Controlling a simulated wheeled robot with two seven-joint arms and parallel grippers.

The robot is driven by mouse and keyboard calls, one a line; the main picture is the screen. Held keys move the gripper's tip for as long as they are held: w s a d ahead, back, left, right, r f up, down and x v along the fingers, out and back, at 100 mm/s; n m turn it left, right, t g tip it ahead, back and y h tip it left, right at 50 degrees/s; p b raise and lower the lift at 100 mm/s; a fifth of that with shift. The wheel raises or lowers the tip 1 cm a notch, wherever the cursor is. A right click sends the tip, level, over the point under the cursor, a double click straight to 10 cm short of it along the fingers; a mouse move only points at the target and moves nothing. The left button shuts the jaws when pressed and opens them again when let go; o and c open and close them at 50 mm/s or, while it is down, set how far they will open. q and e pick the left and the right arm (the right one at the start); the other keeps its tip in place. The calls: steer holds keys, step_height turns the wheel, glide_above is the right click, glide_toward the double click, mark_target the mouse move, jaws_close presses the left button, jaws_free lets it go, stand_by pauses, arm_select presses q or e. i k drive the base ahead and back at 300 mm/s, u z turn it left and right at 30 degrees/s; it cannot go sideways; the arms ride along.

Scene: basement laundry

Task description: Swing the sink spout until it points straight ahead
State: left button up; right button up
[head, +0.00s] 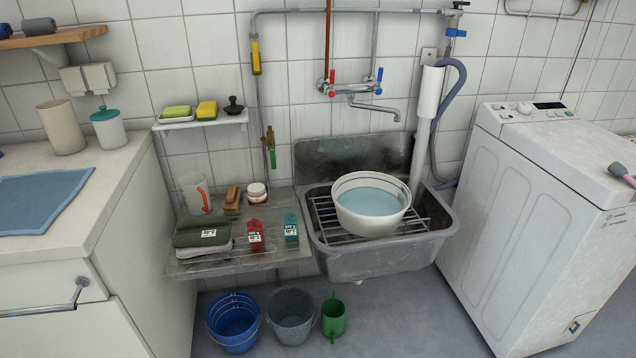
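The sink spout (375,106) is a thin metal tube below the wall-mounted mixer tap (350,86). It points to the right in the head view, with its outlet end near the grey drain hose and white pipe. The tap has a red handle and a blue handle. Below it, the grey metal sink (375,261) holds a white basin (344,214) of water standing on a wire rack (324,218). Neither of my grippers is in view.
A metal side shelf (205,269) left of the sink holds folded cloths, small boxes, a brush and a jug. A washing machine (530,200) stands right. A white counter (60,225) is at left. Buckets (233,322) and a green can (333,318) stand on the floor.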

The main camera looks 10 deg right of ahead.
mark_target(396, 118)
steer(key=z, duration=0.2)
steer(key=k, duration=0.25)
steer(key=z, duration=1.8)
steer(key=i, duration=0.4)
steer(key=u, duration=0.8)
steer(key=i, duration=1.15)
steer(key=u, duration=0.65)
